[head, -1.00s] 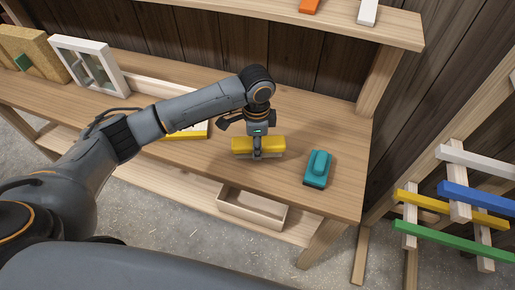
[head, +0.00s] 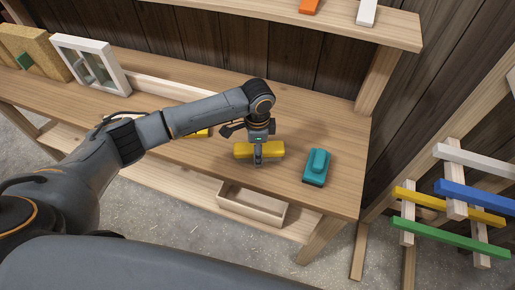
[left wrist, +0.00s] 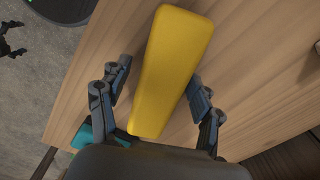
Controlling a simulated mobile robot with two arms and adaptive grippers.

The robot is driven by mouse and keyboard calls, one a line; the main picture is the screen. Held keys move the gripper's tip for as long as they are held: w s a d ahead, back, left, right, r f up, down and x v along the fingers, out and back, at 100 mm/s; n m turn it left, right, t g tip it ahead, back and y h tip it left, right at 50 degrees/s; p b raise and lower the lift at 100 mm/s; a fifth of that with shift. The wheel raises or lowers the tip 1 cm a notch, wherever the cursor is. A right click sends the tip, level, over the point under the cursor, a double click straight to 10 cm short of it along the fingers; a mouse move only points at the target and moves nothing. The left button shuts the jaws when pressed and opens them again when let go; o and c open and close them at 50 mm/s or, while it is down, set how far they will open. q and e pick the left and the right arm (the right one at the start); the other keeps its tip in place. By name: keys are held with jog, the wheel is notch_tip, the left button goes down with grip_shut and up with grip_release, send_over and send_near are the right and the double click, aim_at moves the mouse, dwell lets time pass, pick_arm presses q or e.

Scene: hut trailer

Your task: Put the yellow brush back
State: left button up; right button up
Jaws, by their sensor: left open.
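The yellow brush (head: 243,151) is on the workbench (head: 340,190), left of the teal brush (head: 316,167). My left gripper (head: 258,158) points down over the middle of the yellow brush. In the left wrist view the yellow brush (left wrist: 170,70) lies between the spread fingers of my left gripper (left wrist: 156,95). The brush's underside is mostly hidden. A dark claw, apparently my right gripper (left wrist: 12,40), is cut off at the left wrist view's edge.
An open wooden box (head: 252,204) sits on the lower shelf. A white-framed window (head: 88,62) stands at the back left. An upper shelf (head: 300,14) overhangs the bench. A rack with coloured bars (head: 450,205) stands at the right. The bench's front right is clear.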

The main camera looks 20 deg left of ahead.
pick_arm(q)
notch_tip(320, 180, up, 11)
jog(key=shift+f+b, duration=0.1)
jog(key=shift+b, duration=1.15)
jog(key=shift+r, duration=0.8)
